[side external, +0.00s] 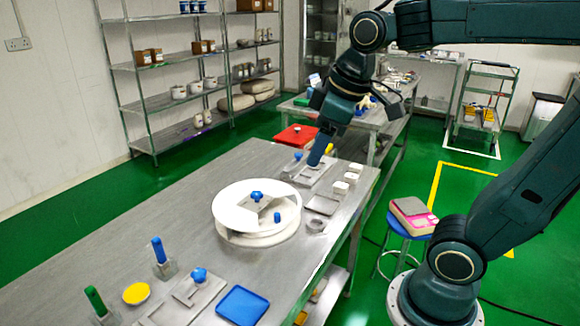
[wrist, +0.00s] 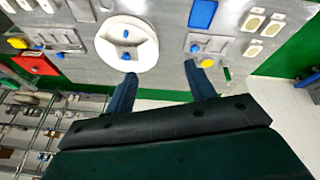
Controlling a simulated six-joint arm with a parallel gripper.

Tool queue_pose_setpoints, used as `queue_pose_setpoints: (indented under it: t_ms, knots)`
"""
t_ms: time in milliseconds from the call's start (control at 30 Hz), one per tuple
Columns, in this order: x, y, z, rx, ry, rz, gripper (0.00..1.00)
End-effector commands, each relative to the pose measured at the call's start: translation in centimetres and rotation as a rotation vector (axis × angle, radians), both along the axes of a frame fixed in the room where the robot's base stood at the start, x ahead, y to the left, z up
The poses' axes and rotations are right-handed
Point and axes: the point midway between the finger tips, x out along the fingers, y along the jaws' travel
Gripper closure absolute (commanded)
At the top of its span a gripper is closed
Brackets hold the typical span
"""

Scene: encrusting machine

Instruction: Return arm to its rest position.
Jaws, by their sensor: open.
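My arm is dark teal and raised over the far part of the steel table (side external: 190,215). My gripper (side external: 320,152) points down above the table's far end, near a metal plate fixture (side external: 313,172). In the wrist view my gripper (wrist: 160,76) shows two blue fingers spread apart with nothing between them. A round white dish (side external: 240,218) with blue-knobbed parts stands on the table; it also shows in the wrist view (wrist: 112,55), just beyond the left finger. The exact gap between my fingertips and the table cannot be told.
A red tray (side external: 296,135) is at the far end. Shelves line the back.

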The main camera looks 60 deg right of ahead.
Motion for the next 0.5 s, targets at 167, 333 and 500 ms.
queue_pose_setpoints:
  t_ms: [167, 333, 500]
  knots:
    - [-3.7, 0.9, -1.0, 0.054, -0.053, -0.104, 0.45]
    - [-6.3, 1.5, -2.3, 0.106, -0.091, -0.193, 0.45]
    - [-7.8, 1.8, -3.2, 0.14, -0.114, -0.248, 0.45]
